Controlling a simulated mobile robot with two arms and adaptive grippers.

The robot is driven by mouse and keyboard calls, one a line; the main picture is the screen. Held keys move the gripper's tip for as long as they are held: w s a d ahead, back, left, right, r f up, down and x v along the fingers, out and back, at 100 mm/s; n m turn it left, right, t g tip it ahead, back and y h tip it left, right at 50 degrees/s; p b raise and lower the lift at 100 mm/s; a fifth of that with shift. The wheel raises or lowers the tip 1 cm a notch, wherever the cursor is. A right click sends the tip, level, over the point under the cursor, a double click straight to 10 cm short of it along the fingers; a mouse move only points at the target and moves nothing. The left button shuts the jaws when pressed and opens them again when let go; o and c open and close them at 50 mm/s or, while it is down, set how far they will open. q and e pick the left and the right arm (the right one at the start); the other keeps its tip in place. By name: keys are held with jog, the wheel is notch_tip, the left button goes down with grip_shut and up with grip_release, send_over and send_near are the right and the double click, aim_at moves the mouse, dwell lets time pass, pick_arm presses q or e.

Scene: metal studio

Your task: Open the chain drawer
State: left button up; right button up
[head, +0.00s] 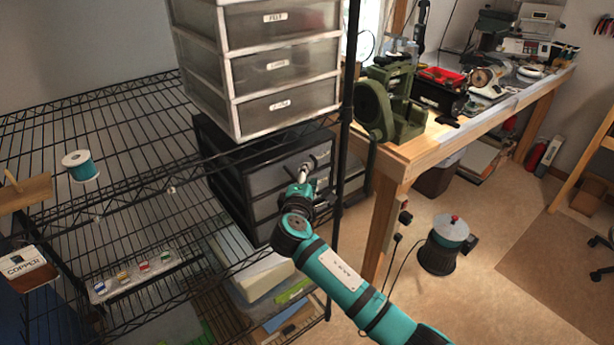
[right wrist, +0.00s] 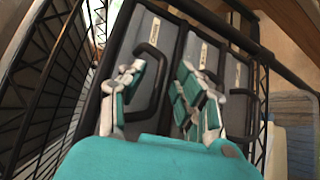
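A black drawer unit (head: 235,184) with grey drawer fronts stands on the wire rack under a white drawer unit. My right gripper (head: 303,178) is in front of its upper drawers. In the right wrist view the drawer fronts appear turned sideways, with dark loop handles and small labels too small to read. My right gripper (right wrist: 160,92) is open there, its fingers apart. The loop handle (right wrist: 162,70) of the leftmost drawer shows between the fingers; I cannot tell whether they touch it. The drawers look shut. I cannot tell which is the chain drawer. My left gripper is not in view.
The white drawer unit (head: 287,66) stands above. A dark rack post (head: 346,110) rises close to my right gripper. A wooden workbench (head: 425,150) with machines is at the right. A teal spool (head: 80,166) sits on the rack's left side. Open carpet lies at lower right.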

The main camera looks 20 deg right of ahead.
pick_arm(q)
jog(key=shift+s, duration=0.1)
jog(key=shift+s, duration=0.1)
pick_arm(e)
grip_shut()
jog(key=shift+s, duration=0.15)
